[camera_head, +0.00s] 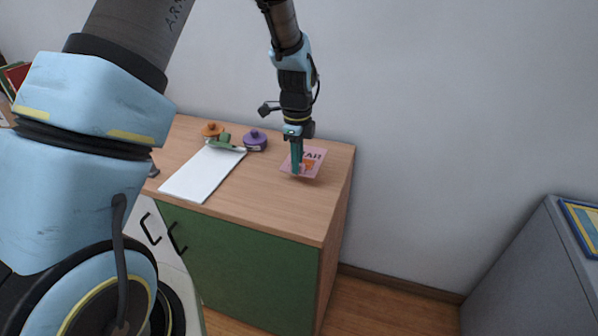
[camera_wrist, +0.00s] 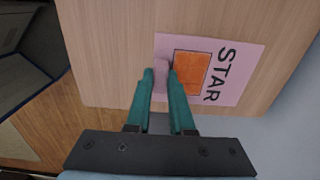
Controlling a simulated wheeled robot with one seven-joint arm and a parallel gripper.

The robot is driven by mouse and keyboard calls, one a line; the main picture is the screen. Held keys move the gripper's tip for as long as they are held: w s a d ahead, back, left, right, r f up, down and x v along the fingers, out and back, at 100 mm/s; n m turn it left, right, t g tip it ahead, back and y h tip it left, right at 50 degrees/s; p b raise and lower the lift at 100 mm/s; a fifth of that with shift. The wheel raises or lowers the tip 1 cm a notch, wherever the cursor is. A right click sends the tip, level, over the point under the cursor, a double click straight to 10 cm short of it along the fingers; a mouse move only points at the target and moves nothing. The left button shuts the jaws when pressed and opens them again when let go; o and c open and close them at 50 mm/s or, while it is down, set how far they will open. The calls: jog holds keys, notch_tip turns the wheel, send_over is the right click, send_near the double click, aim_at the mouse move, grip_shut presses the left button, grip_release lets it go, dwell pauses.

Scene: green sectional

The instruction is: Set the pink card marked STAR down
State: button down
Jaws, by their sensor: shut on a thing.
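The pink card marked STAR (camera_head: 314,156) is at the right end of the wooden cabinet top, face up and roughly level. In the wrist view the card (camera_wrist: 240,68) shows an orange square and the word STAR along one side. My gripper (camera_head: 296,170) points down over the card's left part and hides some of its lettering. In the wrist view the green fingers (camera_wrist: 160,68) are closed on a pink raised part of the card. I cannot tell whether the card touches the wood or is just above it.
The cabinet top (camera_head: 265,205) is bare in front of the card. A white sheet (camera_head: 203,172) lies to the left. An orange round item (camera_head: 212,129), a green item (camera_head: 224,143) and a purple round item (camera_head: 255,140) stand behind it. The wall is close behind.

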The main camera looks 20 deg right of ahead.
jog(key=shift+f+p, duration=0.6)
jog(key=shift+f, duration=1.6)
jog(key=shift+f, duration=0.2)
jog(key=c, duration=0.8)
grip_release()
notch_tip(320, 180, up, 12)
jog(key=b, duration=0.3)
jog(key=shift+a+r, duration=0.1)
jog(key=shift+r, duration=0.15)
